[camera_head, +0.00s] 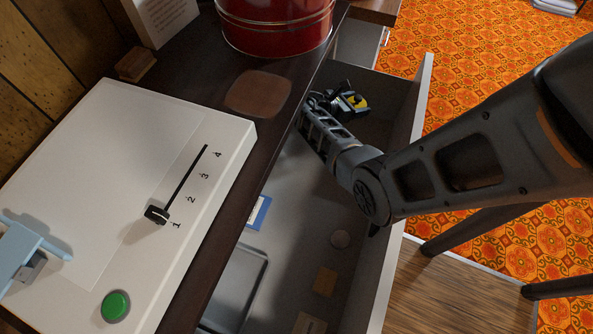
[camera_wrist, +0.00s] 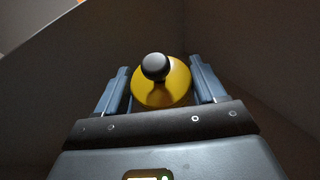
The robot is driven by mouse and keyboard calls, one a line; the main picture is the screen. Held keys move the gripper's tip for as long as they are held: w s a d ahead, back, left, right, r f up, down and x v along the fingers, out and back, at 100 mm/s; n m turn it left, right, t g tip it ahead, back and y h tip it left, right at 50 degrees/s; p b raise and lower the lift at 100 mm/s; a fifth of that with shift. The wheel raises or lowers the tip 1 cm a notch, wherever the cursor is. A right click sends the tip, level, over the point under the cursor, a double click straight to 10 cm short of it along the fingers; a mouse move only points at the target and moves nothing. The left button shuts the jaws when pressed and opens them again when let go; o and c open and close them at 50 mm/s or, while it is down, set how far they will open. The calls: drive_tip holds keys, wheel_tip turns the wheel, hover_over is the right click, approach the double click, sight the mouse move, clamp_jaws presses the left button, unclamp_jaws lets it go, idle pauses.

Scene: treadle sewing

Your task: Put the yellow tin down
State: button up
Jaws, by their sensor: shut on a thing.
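The yellow tin (camera_wrist: 176,92) is round with a dark knob on top and sits between the two fingers of my gripper (camera_wrist: 160,90) in the wrist view. My gripper is shut on it. In the head view my gripper (camera_head: 345,101) reaches into the far end of the open drawer, and only a small yellow part of the tin (camera_head: 360,101) shows beside the fingers. I cannot tell whether the tin touches the drawer floor.
The open drawer (camera_head: 292,232) holds a grey tray (camera_head: 237,290), a blue-edged card (camera_head: 259,212), a round disc (camera_head: 340,238) and small wooden blocks (camera_head: 325,281). On the dark tabletop are a red tin (camera_head: 275,28), a brown round-cornered patch (camera_head: 258,94) and a white machine (camera_head: 100,150).

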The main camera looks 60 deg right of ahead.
drive_tip(key=a+f, duration=0.2)
drive_tip(key=a, duration=0.1)
drive_tip(key=w+a+f+b, duration=0.1)
drive_tip(key=a+f, duration=0.1)
drive_tip(key=a, duration=0.2)
drive_tip(key=w+a+f, duration=0.1)
drive_tip(key=a+f, duration=0.1)
drive_tip(key=a, duration=0.1)
drive_tip(key=shift+w+a+f, duration=0.2)
drive_tip(key=shift+a+f, duration=0.1)
drive_tip(key=shift+a, duration=0.05)
wheel_tip(320, 180, down, 4)
drive_tip(key=b, duration=0.2)
drive_tip(key=shift+b, duration=0.4)
drive_tip(key=o, duration=1.1)
drive_tip(key=shift+o, duration=0.2)
drive_tip(key=shift+w+a+r, duration=0.1)
drive_tip(key=shift+a, duration=0.1)
drive_tip(key=shift+p+v, duration=0.6)
drive_tip(key=shift+v, duration=2.95)
